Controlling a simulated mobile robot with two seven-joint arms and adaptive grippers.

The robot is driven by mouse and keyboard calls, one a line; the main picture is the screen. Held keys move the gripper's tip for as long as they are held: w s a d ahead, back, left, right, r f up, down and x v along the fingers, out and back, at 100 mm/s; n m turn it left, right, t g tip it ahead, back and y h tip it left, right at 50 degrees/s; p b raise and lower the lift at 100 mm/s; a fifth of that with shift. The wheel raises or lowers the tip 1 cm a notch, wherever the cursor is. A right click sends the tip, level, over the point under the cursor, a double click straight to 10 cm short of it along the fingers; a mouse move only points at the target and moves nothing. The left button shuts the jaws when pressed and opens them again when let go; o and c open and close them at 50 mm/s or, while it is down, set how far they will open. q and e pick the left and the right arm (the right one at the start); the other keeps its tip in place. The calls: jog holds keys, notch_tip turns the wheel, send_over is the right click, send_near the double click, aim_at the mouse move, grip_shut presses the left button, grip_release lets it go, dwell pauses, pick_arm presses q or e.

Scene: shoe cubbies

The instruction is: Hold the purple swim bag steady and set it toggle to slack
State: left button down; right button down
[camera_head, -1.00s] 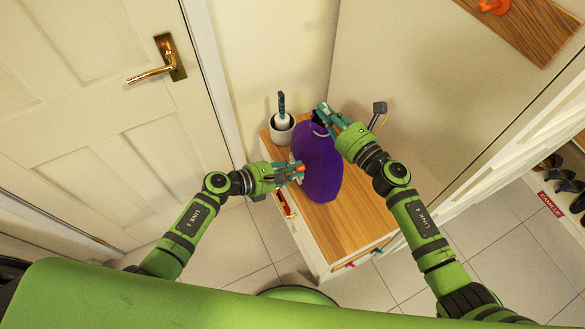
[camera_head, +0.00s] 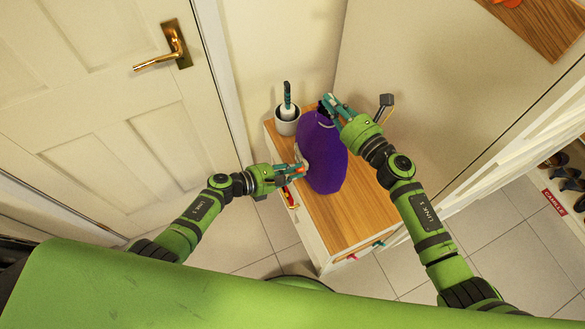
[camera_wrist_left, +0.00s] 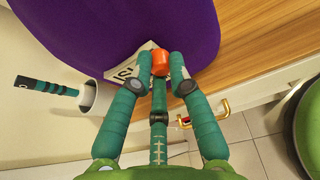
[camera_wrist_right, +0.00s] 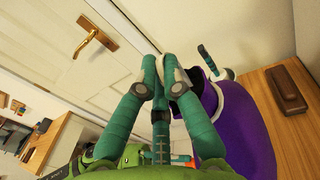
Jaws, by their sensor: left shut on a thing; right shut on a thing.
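The purple swim bag (camera_head: 325,158) stands upright on the wooden cabinet top, with a dark opening and a pale cord at its upper end. My left gripper (camera_head: 302,169) is at the bag's left side. In the left wrist view it is shut on an orange piece (camera_wrist_left: 160,62) beside a white printed tag (camera_wrist_left: 136,66) against the bag. My right gripper (camera_head: 330,104) is at the bag's upper end. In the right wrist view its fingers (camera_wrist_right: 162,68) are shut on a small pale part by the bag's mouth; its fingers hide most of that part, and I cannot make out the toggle.
A white cup (camera_head: 286,122) with a dark-handled brush stands behind the bag at the left. The cabinet top (camera_head: 350,215) is bare in front of the bag. A panelled door (camera_head: 100,110) is at the left. Shoe cubbies (camera_head: 550,172) are at the far right.

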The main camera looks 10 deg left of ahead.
pick_arm(q)
jog(key=c, duration=1.1)
grip_release()
jog(key=shift+d, duration=0.1)
pick_arm(e)
jog(key=shift+f, duration=0.25)
pick_arm(q)
jog(key=v, duration=1.2)
pick_arm(e)
jog(key=c, duration=1.5)
grip_release()
jog(key=shift+o, duration=1)
jog(key=shift+r, duration=0.1)
